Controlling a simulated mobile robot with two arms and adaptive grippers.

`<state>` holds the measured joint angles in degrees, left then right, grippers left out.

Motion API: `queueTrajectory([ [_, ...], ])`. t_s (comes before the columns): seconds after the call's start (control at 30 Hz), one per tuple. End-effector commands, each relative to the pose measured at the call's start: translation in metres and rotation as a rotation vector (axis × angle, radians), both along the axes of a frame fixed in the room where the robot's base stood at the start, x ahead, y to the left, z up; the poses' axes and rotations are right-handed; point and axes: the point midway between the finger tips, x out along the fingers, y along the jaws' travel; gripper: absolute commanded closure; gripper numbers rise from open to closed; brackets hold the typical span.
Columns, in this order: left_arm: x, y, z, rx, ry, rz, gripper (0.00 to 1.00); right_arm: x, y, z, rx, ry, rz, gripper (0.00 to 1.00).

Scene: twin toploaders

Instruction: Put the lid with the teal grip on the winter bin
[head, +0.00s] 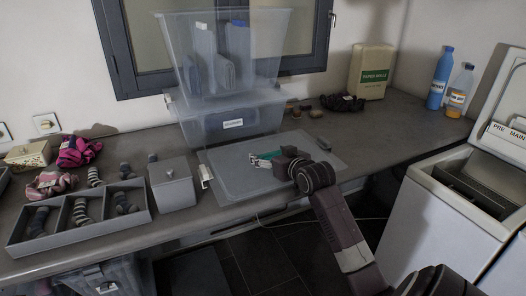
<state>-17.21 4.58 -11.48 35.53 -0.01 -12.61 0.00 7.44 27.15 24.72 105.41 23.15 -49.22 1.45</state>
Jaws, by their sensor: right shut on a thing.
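A clear flat lid (235,185) with a teal grip (262,157) lies level at the counter's front edge; I cannot tell whether it touches the counter. My right gripper (271,160) is shut on the teal grip, which it partly hides. Behind the lid stands a clear lower bin (215,125) with a small white label too small to read. A clear upper bin (178,40) sits on top of it, looks open, and holds folded blue-grey things. I cannot tell which one is the winter bin. My left gripper is out of view.
A grey divided tray (75,241) with rolled socks and a small grey lidded box (173,190) stand left of the lid. A paper sack (371,72) and two bottles (440,78) stand back right. A white top-loading washer (462,190) is open at right. The counter right of the lid is mostly clear.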

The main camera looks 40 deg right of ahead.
Motion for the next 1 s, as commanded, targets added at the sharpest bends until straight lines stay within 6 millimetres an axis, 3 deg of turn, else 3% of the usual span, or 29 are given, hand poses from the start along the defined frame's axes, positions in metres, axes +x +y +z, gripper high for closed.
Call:
queueTrajectory([
  [0.2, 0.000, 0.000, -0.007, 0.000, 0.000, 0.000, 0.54, -0.054, 0.018, -0.002, 0.000, 0.000, 0.001, 0.62],
  [0.5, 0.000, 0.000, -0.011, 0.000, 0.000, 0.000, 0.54, -0.103, 0.033, -0.001, 0.001, -0.001, 0.001, 0.62],
  [0.7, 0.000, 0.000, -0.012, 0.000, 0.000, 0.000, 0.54, -0.115, 0.037, 0.000, 0.000, -0.002, 0.000, 0.62],
  [1.0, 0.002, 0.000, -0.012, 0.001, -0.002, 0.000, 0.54, -0.116, 0.037, 0.001, 0.000, -0.002, 0.000, 0.62],
])
